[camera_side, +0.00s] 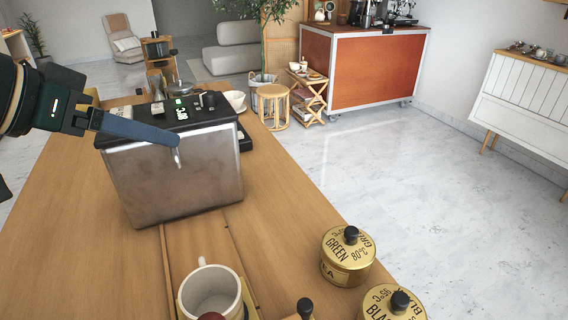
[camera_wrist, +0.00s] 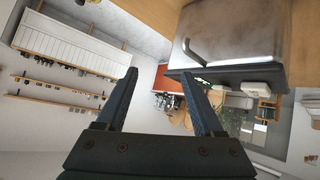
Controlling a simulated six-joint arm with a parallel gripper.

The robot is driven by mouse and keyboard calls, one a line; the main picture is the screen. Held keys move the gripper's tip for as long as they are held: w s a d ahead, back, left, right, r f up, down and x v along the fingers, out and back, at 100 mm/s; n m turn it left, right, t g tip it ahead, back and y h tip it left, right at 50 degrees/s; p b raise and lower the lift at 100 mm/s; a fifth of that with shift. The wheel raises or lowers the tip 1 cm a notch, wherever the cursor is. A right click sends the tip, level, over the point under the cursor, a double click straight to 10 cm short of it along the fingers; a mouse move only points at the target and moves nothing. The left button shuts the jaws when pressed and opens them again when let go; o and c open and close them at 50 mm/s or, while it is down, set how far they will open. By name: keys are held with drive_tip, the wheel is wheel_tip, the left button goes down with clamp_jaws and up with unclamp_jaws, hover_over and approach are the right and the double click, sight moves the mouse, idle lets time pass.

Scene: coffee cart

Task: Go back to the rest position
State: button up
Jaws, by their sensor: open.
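My gripper (camera_side: 142,128) reaches in from the left in the side view, its fingers in front of the upper part of the steel box-shaped machine (camera_side: 175,180). In the wrist view my gripper (camera_wrist: 168,85) shows two dark fingers spread apart with nothing between them. The machine also shows in the wrist view (camera_wrist: 235,35), at the upper right beside the right finger. A thin metal spout (camera_side: 177,157) sticks out of its front near the fingertips. I cannot tell whether the fingers touch the machine.
A white mug (camera_side: 211,290) stands at the front of the wooden counter (camera_side: 85,250). A green tea tin (camera_side: 347,258) and a black tea tin (camera_side: 393,304) stand at the front right. A white bowl (camera_side: 236,101) is behind the machine. The counter left of the mug is clear.

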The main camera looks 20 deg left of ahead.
drive_tip(key=s+a+f+g+y, duration=0.1)
drive_tip(key=s+a+f+g, duration=0.1)
drive_tip(key=s, duration=0.4)
drive_tip(key=s+a+f+g+y, duration=0.1)
drive_tip(key=s+a+f+g, duration=0.1)
drive_tip(key=s+a+f, duration=0.2)
drive_tip(key=s+f, duration=0.2)
drive_tip(key=s, duration=0.1)
drive_tip(key=shift+s+a+n+y, duration=0.15)
drive_tip(key=shift+n+y, duration=0.25)
